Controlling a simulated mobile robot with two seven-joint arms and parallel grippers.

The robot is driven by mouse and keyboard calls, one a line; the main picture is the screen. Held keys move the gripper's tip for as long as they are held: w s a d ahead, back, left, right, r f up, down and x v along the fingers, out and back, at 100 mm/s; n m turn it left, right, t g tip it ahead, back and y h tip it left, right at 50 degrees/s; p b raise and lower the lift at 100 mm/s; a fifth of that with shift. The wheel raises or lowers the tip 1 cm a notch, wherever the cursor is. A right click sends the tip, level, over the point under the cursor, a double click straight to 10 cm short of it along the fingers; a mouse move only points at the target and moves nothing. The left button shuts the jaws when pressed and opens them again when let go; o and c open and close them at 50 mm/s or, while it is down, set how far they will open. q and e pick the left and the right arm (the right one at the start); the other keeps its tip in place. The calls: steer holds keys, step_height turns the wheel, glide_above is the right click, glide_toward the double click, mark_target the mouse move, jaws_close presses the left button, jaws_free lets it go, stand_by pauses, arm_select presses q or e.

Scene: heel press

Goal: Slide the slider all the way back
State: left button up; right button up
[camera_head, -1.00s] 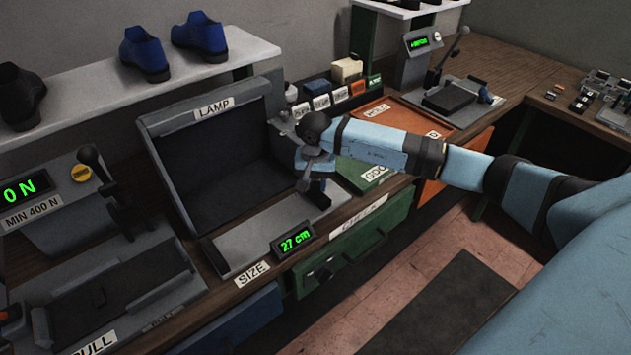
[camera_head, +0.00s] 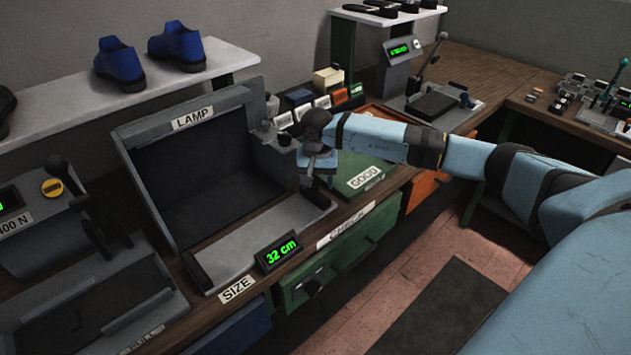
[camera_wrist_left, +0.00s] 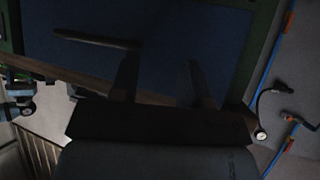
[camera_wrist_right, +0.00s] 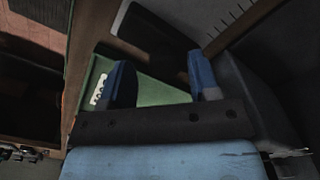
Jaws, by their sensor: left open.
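The size gauge (camera_head: 222,262) is a long grey tray under the lamp hood, and its green display (camera_head: 277,251) reads 32 cm. My right gripper (camera_head: 318,172) points down at the gauge's right end. The slider is largely hidden by the gripper there, and I cannot tell whether they touch. In the right wrist view my right gripper (camera_wrist_right: 160,64) has its blue fingers apart, with no held thing clear between them. A ruled grey strip (camera_wrist_right: 215,20) lies beyond them. My left gripper (camera_wrist_left: 162,66) is open and empty in the left wrist view, over a dark blue surface.
The lamp hood (camera_head: 188,112) stands behind the gauge. A green GOOD tray (camera_head: 358,178) is just right of my right gripper. A press with a lever (camera_head: 68,180) stands at left, and a shelf with shoes (camera_head: 75,98) is behind.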

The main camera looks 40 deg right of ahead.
mark_target(317, 183)
steer(key=shift+a, duration=0.1)
steer(key=shift+r, duration=0.3)
step_height(317, 183, up, 13)
steer(key=b, duration=0.1)
steer(key=shift+r, duration=0.15)
stand_by(0.4)
